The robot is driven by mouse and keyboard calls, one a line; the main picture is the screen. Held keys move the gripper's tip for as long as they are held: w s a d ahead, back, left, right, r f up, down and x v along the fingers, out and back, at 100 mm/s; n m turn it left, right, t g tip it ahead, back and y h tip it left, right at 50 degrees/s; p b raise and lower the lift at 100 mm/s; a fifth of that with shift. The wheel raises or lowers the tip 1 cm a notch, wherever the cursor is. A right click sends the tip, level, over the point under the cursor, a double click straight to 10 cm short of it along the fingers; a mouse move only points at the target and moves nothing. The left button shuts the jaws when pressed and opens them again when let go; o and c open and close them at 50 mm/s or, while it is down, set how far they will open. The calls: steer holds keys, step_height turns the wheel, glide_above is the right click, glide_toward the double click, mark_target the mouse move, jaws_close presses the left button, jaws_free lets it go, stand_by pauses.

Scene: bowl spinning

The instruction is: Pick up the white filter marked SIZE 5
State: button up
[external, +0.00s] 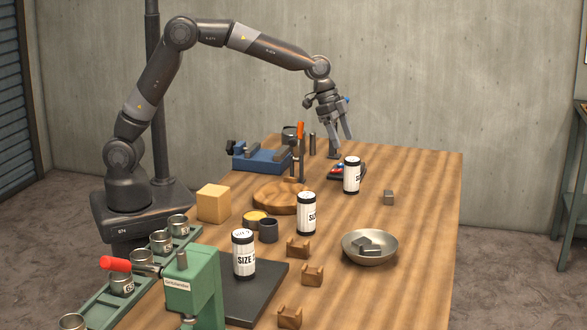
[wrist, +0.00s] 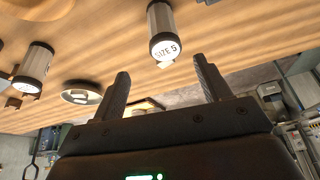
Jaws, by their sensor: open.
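The white filter marked SIZE 5, with black end bands, shows in the wrist view (wrist: 163,22), its lettered end facing the camera. It appears to be the farthest of three white filters in the external view (external: 352,176), upright near the back of the table, its label there only partly visible. My gripper (external: 343,143) is above and slightly behind it, fingers pointing down. In the wrist view my gripper (wrist: 162,67) is open and empty; the filter lies beyond the fingertips, roughly centred on the gap, and apart from them.
A second filter (external: 306,213) and a third (external: 243,254) stand nearer the camera. A metal bowl (external: 370,248) holds grey pieces. A small grey block (external: 389,197) lies right of the farthest filter. A blue vise (external: 262,158) is left of my gripper. The table's right side is clear.

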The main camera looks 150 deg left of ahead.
mark_target(349, 159)
steer(key=x, duration=0.7)
steer(key=a+x, duration=0.1)
steer(key=x, duration=0.3)
steer(key=shift+s, duration=0.1)
steer(key=c, duration=1.1)
steer(key=shift+r, duration=0.15)
